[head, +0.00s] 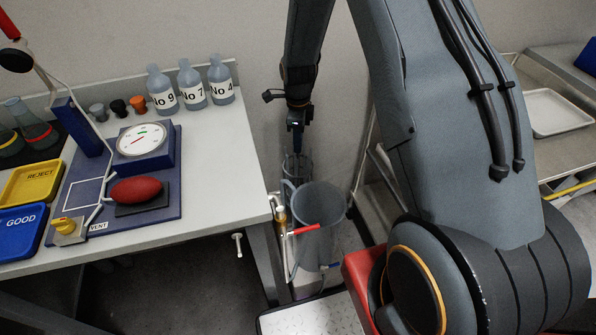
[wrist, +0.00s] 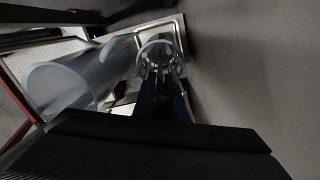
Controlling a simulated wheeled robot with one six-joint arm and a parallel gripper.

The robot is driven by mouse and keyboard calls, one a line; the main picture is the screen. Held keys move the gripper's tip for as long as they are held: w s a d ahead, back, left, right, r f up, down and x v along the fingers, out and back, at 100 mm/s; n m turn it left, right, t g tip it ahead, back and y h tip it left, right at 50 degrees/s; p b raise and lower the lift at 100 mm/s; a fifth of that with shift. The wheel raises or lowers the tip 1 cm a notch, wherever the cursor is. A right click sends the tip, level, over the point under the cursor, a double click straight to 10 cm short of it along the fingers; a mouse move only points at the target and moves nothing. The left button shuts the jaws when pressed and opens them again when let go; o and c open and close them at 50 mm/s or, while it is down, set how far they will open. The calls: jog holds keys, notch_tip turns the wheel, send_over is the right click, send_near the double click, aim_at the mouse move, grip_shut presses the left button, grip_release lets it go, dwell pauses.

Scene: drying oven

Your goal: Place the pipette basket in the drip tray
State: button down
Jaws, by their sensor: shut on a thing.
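My gripper (head: 297,124) points down beside the table's right end and is shut on the top of the pipette basket (head: 297,167), a clear cylinder. In the wrist view the fingers (wrist: 160,82) meet the round basket (wrist: 160,50). A square, pale-rimmed tray (wrist: 181,25), apparently the drip tray, shows beyond the basket. I cannot tell whether they touch. In the head view the basket's lower part is hidden behind a large translucent jar (head: 318,225), which stands nearer and also shows left of the basket in the wrist view (wrist: 65,88).
A red-handled valve (head: 303,230) and tubing sit at the jar. The table (head: 215,165) at left holds bottles (head: 190,85), a dial scale (head: 143,140) and colored trays. A grey wall is close behind. A white tray (head: 560,112) lies on the right bench.

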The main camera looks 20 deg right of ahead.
aim_at(298, 165)
jog(key=shift+f+p, duration=0.35)
jog(key=shift+f, duration=2.85)
jog(key=c, duration=1.8)
grip_release()
jog(key=shift+f, duration=0.1)
